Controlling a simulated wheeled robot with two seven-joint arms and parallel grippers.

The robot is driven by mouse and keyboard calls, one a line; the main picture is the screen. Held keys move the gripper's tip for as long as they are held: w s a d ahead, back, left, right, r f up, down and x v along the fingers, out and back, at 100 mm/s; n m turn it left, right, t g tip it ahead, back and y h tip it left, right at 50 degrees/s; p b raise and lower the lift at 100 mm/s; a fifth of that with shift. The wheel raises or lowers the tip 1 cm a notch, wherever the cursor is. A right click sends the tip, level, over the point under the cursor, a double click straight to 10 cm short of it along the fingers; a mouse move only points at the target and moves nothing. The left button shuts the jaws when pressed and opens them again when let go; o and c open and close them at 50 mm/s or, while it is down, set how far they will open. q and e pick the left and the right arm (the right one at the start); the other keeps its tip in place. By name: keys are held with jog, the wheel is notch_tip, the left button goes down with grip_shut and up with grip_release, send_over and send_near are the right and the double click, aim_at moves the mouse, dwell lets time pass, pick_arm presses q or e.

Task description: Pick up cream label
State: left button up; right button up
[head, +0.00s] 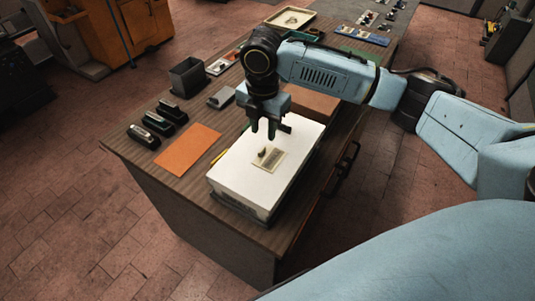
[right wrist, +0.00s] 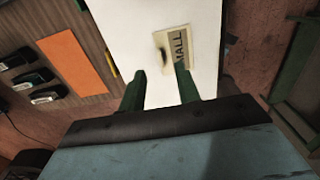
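The cream label (head: 269,160) lies flat on the white top of a box (head: 230,178). My right gripper (head: 264,136) hangs above the box, a little behind the label in the head view. In the right wrist view its two green fingers (right wrist: 161,80) are apart with nothing between them, and the label lies beyond the fingertips. My left gripper is not in view.
An orange sheet (head: 187,149) lies left of the box. Staplers (head: 158,124) stand at the table's left edge. A dark open bin (head: 187,77) and a grey item (head: 221,97) stand further back. A tray (head: 290,19) is at the far end.

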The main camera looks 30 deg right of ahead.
aim_at(262, 149)
jog(key=shift+s+a+f, duration=0.1)
jog(key=shift+f, duration=0.5)
jog(key=shift+s+a+f, duration=0.1)
jog(key=shift+f, duration=0.45)
notch_tip(262, 149, down, 3)
jog(key=shift+a+f+p, duration=0.1)
jog(key=shift+a+p, duration=0.05)
jog(key=shift+p, duration=0.25)
jog(key=shift+f, duration=0.15)
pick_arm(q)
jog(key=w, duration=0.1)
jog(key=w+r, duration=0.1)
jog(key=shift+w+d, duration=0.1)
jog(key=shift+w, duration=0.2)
pick_arm(e)
grip_shut()
